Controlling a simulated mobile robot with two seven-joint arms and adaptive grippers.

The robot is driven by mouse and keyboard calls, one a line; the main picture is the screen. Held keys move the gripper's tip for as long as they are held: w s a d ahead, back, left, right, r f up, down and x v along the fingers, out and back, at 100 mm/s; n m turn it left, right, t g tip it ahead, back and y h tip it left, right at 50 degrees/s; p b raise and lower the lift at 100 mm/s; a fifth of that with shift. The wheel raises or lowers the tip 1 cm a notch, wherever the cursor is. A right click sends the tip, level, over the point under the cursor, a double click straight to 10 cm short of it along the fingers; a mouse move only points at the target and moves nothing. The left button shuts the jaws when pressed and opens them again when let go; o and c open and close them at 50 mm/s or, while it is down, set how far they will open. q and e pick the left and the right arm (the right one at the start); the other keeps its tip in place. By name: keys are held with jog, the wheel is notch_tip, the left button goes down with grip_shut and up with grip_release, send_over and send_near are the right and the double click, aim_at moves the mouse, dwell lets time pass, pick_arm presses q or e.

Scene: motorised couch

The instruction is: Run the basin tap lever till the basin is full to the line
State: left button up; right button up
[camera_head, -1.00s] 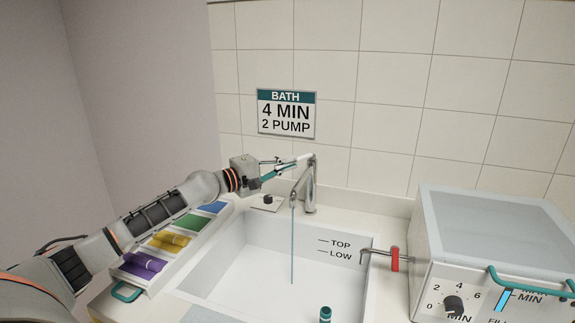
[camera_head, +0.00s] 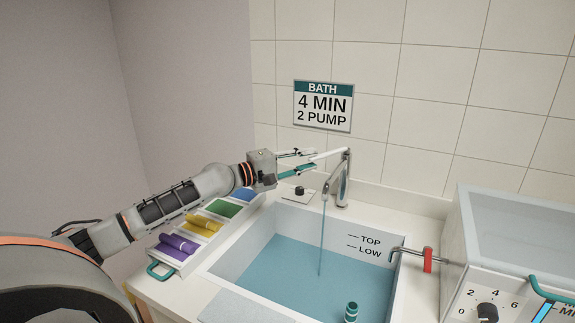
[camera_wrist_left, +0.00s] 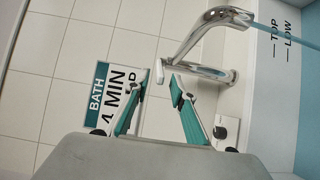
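The basin (camera_head: 262,232) is partly filled with blue water (camera_head: 290,270). Its surface lies a little below the LOW mark; the TOP mark is higher on the back wall. A stream runs from the chrome tap (camera_head: 342,185), also seen in the left wrist view (camera_wrist_left: 205,68). The white-tipped tap lever (camera_head: 328,155) points left from the tap's top. My left gripper (camera_head: 314,158) is at the lever's end, fingers apart, with the tip at or between the fingertips (camera_wrist_left: 160,76). I cannot tell whether they touch. My right gripper is out of view.
A BATH sign (camera_head: 323,105) reads 4 MIN, 2 PUMP. A tray (camera_head: 215,240) of coloured packets lies left of the basin. A red-handled pipe (camera_head: 428,260) and a dialled box (camera_head: 480,285) stand right. A teal cylinder (camera_head: 351,313) stands in the basin.

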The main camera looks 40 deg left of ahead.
pick_arm(q)
jog(key=v, duration=0.7)
dwell(7.3)
